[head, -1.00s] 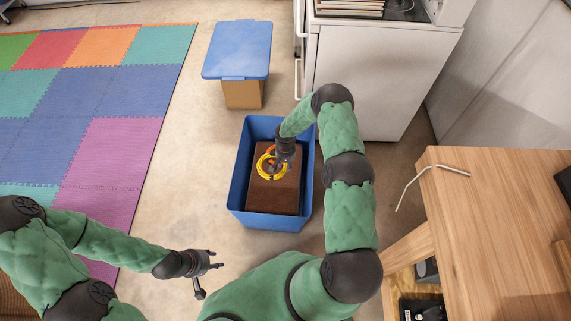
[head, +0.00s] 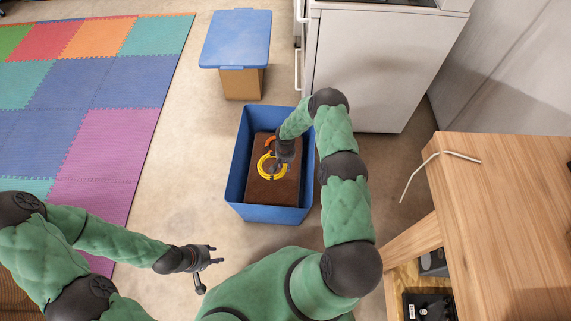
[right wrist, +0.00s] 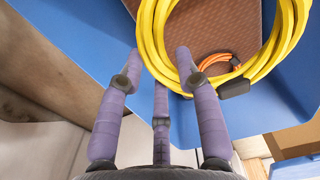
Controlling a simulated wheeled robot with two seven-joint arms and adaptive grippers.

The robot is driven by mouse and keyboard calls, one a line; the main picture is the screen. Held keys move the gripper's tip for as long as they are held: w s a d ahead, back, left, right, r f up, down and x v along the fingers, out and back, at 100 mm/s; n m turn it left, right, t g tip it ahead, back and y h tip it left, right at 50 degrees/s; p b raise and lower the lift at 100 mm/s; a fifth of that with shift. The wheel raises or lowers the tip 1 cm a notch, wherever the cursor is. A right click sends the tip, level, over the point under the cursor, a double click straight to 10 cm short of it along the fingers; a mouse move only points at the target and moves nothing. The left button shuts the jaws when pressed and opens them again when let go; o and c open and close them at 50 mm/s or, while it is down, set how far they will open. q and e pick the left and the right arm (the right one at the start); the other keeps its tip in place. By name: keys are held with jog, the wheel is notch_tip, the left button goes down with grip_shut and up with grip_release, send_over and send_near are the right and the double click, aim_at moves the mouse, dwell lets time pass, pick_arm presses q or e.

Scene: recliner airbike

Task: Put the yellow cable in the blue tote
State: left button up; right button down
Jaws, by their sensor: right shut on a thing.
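The yellow cable (head: 262,166) is a coiled loop held by my right gripper (head: 283,159). In the head view it shows over the brown box inside the blue tote (head: 234,184). In the right wrist view, the purple fingers of my right gripper (right wrist: 160,68) are at the left lower part of the yellow coil (right wrist: 155,45), which has a dark clip on it. I cannot tell whether the coil touches the box. My left gripper (head: 213,257) is open and empty over the floor at the lower left, apart from the tote.
The brown box (head: 283,195) fills much of the tote, and an orange cable (right wrist: 210,62) lies on it. A cardboard box with a blue lid (head: 237,40) stands behind. A white cabinet (head: 370,70) and wooden table (head: 500,220) stand right. Floor left of the tote is clear.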

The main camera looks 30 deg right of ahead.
dwell(0.4)
jog(key=shift+f+b, duration=2.45)
jog(key=shift+f, duration=5.05)
jog(key=c, duration=0.8)
grip_release()
notch_tip(320, 180, up, 12)
